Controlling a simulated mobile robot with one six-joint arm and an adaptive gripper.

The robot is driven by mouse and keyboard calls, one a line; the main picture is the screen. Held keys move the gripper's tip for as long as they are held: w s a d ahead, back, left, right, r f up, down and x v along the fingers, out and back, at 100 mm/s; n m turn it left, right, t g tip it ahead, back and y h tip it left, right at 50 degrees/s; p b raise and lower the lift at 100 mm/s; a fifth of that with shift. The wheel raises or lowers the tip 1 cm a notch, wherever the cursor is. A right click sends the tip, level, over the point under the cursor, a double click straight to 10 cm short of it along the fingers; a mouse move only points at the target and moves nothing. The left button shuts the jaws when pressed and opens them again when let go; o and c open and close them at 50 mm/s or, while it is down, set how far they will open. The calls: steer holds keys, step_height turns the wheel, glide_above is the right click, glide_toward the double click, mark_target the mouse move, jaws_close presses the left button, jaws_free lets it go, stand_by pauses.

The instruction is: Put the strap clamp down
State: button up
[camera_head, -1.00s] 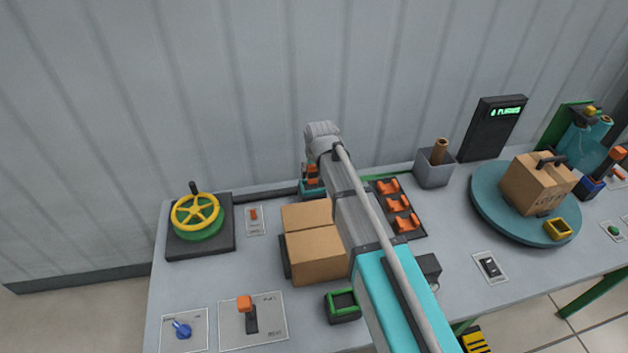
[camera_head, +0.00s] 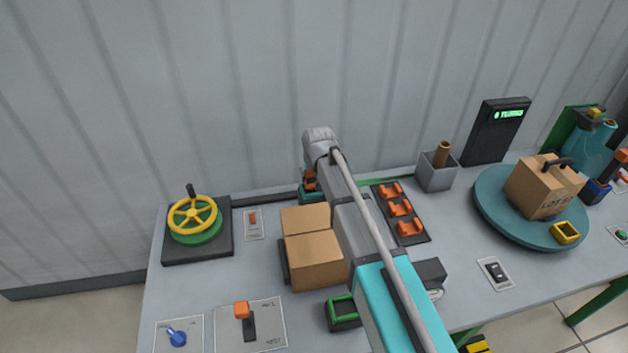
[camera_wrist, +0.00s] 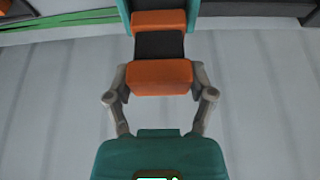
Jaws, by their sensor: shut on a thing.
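In the wrist view my gripper (camera_wrist: 159,82) has its grey fingers on both sides of an orange block of the strap clamp (camera_wrist: 158,77), and is shut on it. Beyond that block are a black section, a second orange block and teal side pieces. I cannot tell where the clamp ends, or whether it touches the surface. In the head view my arm hides the gripper. An orange and teal thing (camera_head: 308,185) shows just left of the arm near the table's back edge, probably the clamp; its lower part is partly hidden.
Cardboard boxes (camera_head: 314,262) stand close to the left of my arm, and a black rack of orange holders (camera_head: 402,210) to its right. A grey bin (camera_head: 436,173), a turntable (camera_head: 490,215) with a carton, and a handwheel (camera_head: 195,216) stand farther out. The wall is close behind.

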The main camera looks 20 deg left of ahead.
steer(key=shift+f+b, duration=0.85)
steer(key=shift+f, duration=0.35)
steer(key=shift+f, duration=0.15)
steer(key=o, duration=1.2)
steer(key=shift+r, duration=0.2)
steer(key=p+v, duration=1.1)
steer(key=v, duration=0.1)
steer(key=shift+s+d, duration=0.1)
steer(key=shift+d, duration=0.05)
